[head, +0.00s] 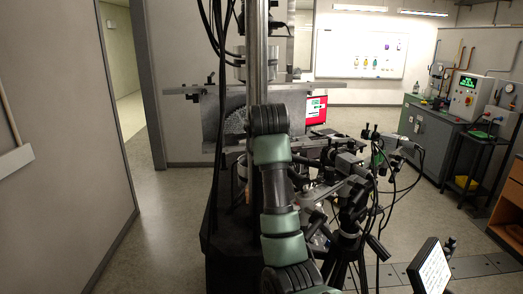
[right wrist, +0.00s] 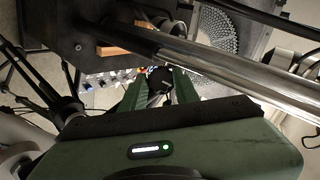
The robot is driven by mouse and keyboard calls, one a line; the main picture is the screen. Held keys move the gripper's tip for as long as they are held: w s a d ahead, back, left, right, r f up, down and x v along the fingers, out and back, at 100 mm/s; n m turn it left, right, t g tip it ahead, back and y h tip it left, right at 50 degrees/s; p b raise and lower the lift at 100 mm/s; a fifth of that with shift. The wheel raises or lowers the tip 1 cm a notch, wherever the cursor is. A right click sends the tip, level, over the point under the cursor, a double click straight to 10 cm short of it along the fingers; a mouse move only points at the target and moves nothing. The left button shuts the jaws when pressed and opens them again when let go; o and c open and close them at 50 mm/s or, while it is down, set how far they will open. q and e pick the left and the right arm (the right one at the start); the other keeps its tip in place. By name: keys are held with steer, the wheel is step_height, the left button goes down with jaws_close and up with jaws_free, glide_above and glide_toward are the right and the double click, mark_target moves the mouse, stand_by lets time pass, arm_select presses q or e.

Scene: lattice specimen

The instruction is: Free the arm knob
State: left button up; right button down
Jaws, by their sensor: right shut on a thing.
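My right gripper (right wrist: 159,82) shows in the right wrist view, its two green fingers on either side of a small black knob (right wrist: 160,76). It is shut on this knob. In the head view one of my grey-green arms reaches up the middle, and its gripper is hidden behind the arm and the machine. I cannot pick out the knob there. The lattice specimen (head: 236,124) sits in the grey test frame (head: 280,105); its mesh also shows at the top of the right wrist view (right wrist: 208,32). My left gripper is not in view.
A polished steel column (head: 256,60) stands close to my arm and crosses the right wrist view as a bar (right wrist: 220,66). Black tripods with cameras and cables (head: 350,200) crowd the right side. A tilted tablet (head: 432,268) stands at lower right. The floor at left is clear.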

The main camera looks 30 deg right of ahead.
steer(key=c, duration=1.1)
jaws_free()
steer(key=shift+o, duration=0.2)
steer(key=b+v, duration=0.3)
steer(key=v, duration=0.4)
steer(key=shift+s+r+b, duration=0.25)
steer(key=shift+b, duration=0.1)
steer(key=shift+a, duration=0.15)
